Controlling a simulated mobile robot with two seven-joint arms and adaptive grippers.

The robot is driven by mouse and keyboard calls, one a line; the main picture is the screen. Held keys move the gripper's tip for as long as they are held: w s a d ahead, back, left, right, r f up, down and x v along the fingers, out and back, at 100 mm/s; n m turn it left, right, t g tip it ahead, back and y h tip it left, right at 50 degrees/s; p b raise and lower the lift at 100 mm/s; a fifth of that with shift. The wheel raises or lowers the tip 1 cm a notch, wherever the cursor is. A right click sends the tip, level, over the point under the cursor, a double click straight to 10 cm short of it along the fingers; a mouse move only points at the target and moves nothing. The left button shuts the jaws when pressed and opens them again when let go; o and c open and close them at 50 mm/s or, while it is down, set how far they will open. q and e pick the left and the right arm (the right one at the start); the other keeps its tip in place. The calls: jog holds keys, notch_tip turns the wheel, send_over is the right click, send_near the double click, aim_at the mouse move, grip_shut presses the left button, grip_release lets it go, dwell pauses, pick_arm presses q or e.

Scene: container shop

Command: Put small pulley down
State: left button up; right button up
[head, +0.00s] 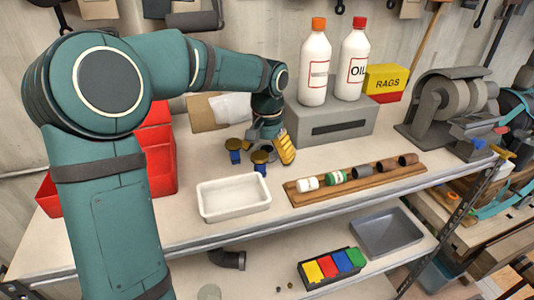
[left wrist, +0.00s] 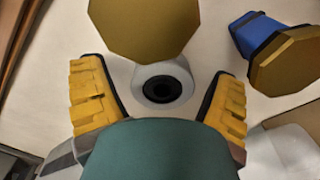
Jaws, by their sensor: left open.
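The small pulley (left wrist: 162,88), seemingly the white ring with a black centre, rests on the pale bench top in the left wrist view. My left gripper (left wrist: 158,82) is open, with one yellow-padded finger on either side of the ring and gaps visible between. In the head view the left gripper (head: 276,146) is low over the bench behind the white tray, and I cannot make out the ring there. A gold-topped piece partly covers the ring's upper edge in the wrist view. My right gripper is not in view.
Gold-and-blue pieces (head: 235,150) stand close beside the gripper. A white tray (head: 234,198) is in front, a wooden rack (head: 355,183) of small cylinders to the right, a grey box (head: 335,125) with bottles behind, and red bins (head: 158,165) to the left.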

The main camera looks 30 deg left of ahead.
pick_arm(q)
jog(key=c, duration=1.3)
jog(key=shift+r, duration=0.1)
notch_tip(320, 180, up, 10)
jog(key=p, duration=0.1)
jog(key=shift+f, duration=0.25)
jog(key=shift+r, duration=0.2)
